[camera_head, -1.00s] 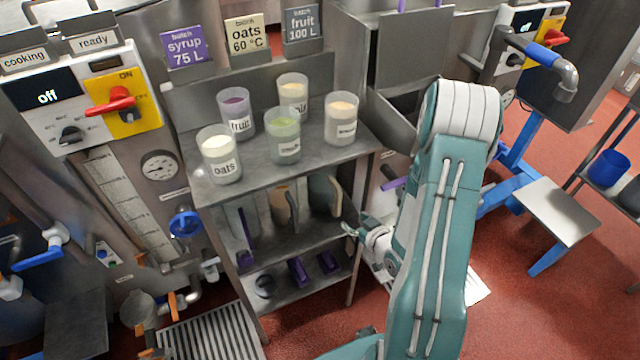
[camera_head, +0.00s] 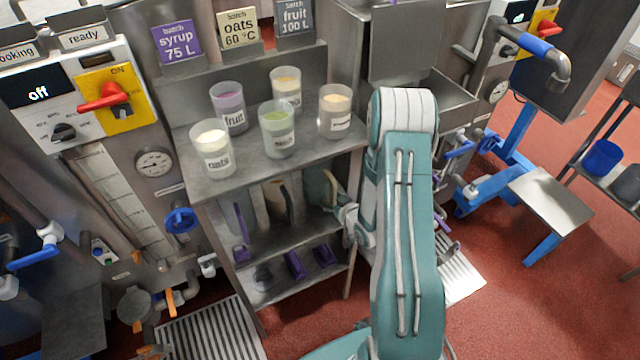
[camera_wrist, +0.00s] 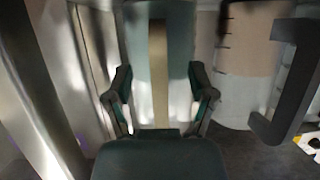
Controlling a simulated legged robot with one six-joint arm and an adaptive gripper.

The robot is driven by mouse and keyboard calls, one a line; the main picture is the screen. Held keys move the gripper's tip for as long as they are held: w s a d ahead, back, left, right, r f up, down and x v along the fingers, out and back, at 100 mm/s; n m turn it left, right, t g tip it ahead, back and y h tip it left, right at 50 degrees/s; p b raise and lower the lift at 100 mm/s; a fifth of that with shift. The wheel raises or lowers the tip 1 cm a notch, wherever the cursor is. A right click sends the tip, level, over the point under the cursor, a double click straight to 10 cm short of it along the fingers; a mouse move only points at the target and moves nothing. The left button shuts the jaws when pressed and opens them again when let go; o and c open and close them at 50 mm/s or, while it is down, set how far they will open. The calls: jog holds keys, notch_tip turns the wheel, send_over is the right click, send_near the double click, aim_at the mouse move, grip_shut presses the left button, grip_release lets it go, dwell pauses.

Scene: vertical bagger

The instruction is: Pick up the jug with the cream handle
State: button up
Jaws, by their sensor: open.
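The jug with the cream handle (camera_head: 321,186) stands at the right of the middle shelf, partly hidden by my wrist in the head view. In the wrist view its grey-green body (camera_wrist: 137,50) fills the middle, and its upright cream handle (camera_wrist: 158,75) faces me. My gripper (camera_wrist: 160,88) is open, with one finger on each side of the handle's line. I cannot tell whether the handle is between the fingertips or just beyond them. Nothing is gripped.
A purple-handled jug (camera_head: 240,226) is at the shelf's left. Several labelled cups (camera_head: 278,130) stand on the top shelf (camera_head: 250,172). Purple objects (camera_head: 295,264) lie below.

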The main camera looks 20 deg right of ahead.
aim_at(326, 172)
grip_shut()
jog(key=shift+r, duration=0.1)
notch_tip(326, 172, up, 10)
jog(key=shift+f, duration=0.2)
jog(key=shift+r, duration=0.15)
dwell(0.4)
